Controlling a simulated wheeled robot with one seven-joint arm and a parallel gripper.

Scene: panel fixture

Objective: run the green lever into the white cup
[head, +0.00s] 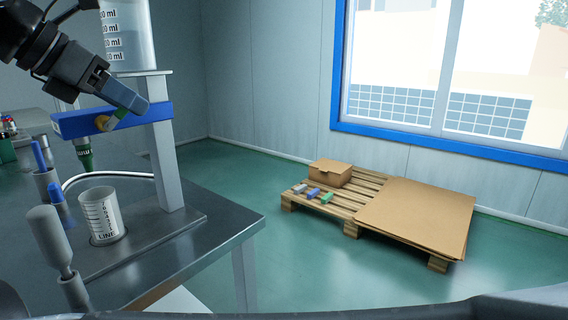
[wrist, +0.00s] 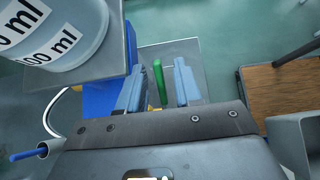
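The green lever (head: 121,113) shows at the blue bar (head: 72,123) in the head view, mostly hidden by my gripper (head: 128,97). In the wrist view the green lever (wrist: 160,83) stands between the two blue fingers of my gripper (wrist: 160,88), with a gap on each side. My gripper is open around it. The white cup (head: 103,220), with dark markings and "LINE" on it, stands upright on the metal bench, below and a little right of a green nozzle (head: 84,157). I cannot tell if there is anything in the cup.
A clear tank with ml marks (head: 128,38) stands above the bar on a grey post (head: 165,165). Grey posts with round tops (head: 47,235) and blue pegs (head: 40,155) stand left of the cup. A pallet (head: 350,200) lies on the floor beyond the bench.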

